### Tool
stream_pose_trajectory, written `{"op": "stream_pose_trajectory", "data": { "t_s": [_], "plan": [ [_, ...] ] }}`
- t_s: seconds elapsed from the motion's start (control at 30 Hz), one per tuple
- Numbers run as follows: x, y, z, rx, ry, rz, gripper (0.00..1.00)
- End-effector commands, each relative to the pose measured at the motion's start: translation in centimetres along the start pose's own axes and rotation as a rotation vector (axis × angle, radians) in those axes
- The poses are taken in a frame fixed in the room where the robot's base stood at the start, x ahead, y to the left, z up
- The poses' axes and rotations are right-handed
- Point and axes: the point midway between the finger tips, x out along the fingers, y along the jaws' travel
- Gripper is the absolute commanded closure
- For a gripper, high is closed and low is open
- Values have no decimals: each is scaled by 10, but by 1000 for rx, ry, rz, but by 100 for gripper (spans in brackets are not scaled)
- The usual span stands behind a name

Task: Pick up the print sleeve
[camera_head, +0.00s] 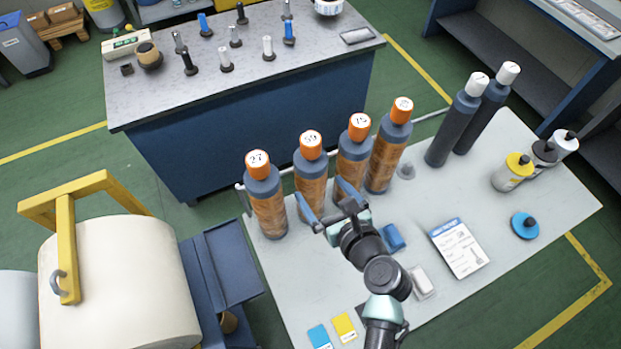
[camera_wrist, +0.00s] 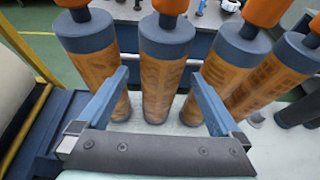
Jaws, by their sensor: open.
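Several print sleeves stand upright in a row on the light grey table (camera_head: 470,185), each with an orange patterned body, dark ends and an orange top. The sleeve marked 27 (camera_head: 267,205) is at the left, then a second sleeve (camera_head: 311,180), a third (camera_head: 352,165) and a fourth (camera_head: 388,152). My gripper (camera_head: 325,203) is open and empty, in front of the row. In the wrist view my gripper (camera_wrist: 158,82) has its fingers spread, with the second sleeve (camera_wrist: 166,75) standing beyond and between them, apart from both fingers. The sleeve bases are partly hidden.
Two dark sleeves with white tops (camera_head: 465,115) stand to the right. Bottles (camera_head: 511,173), a blue disc (camera_head: 524,226), a printed sheet (camera_head: 459,248) and a blue block (camera_head: 393,238) lie on the table. A large white roll (camera_head: 120,285) is at left. A blue workbench (camera_head: 260,120) stands behind.

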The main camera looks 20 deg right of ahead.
Motion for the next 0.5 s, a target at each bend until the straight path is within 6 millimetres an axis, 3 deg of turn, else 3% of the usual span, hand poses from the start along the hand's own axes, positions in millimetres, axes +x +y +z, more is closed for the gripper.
{"op": "stream_pose_trajectory", "data": {
  "t_s": [0.5],
  "plan": [
    [48,-4,6,-3,0,-1,0]
  ]
}}
